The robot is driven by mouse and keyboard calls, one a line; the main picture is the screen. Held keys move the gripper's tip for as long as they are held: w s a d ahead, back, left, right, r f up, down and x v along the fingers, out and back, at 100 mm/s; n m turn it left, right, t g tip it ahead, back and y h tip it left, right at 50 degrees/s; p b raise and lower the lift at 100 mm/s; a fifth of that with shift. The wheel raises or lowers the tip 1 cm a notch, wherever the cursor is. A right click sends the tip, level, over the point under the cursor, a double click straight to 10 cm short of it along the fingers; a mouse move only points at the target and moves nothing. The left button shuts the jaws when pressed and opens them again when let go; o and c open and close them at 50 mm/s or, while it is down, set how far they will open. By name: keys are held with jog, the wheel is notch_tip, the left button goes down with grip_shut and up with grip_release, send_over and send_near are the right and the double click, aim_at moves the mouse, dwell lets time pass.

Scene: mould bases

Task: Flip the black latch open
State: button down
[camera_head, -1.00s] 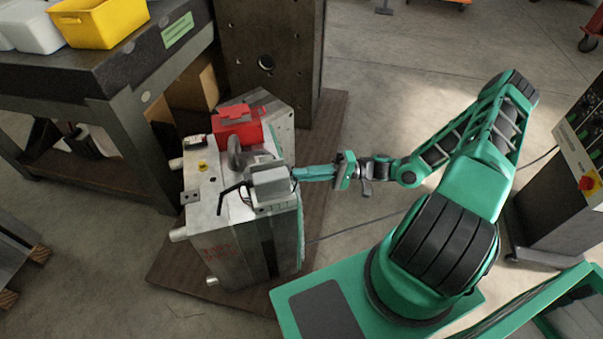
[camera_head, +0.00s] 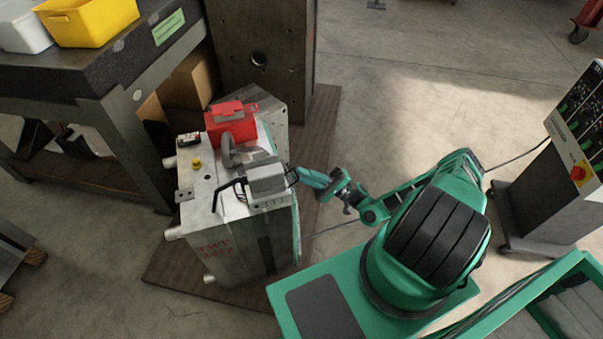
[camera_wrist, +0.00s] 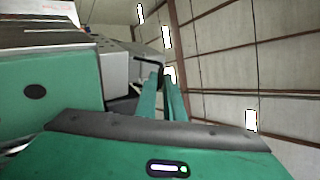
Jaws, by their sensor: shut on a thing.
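The mould base (camera_head: 240,245) is a pale metal block standing upright on a brown board. On its top sits a grey box-like part (camera_head: 266,178). A thin black bent lever (camera_head: 228,186) stands at that part's left side. My gripper (camera_head: 294,172) reaches in from the right to the grey part's right edge. In the wrist view, my gripper's two green fingers (camera_wrist: 162,92) are close together around the end of a black bent bar, which looks like the black latch (camera_wrist: 149,58). Its held end is mostly hidden between the fingers.
A red block (camera_head: 230,125) and a grey lifting eye (camera_head: 230,152) sit behind the grey part. A workbench (camera_head: 95,85) with a yellow bin (camera_head: 88,22) stands at left. A dark upright plate (camera_head: 262,85) stands behind. A control cabinet (camera_head: 545,175) is at right.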

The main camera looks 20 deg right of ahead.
jog(key=shift+f+y, duration=0.25)
jog(key=shift+y, duration=0.05)
dwell(0.4)
jog(key=c, duration=1.9)
grip_release()
jog(key=shift+o, duration=0.2)
jog(key=shift+r, duration=0.2)
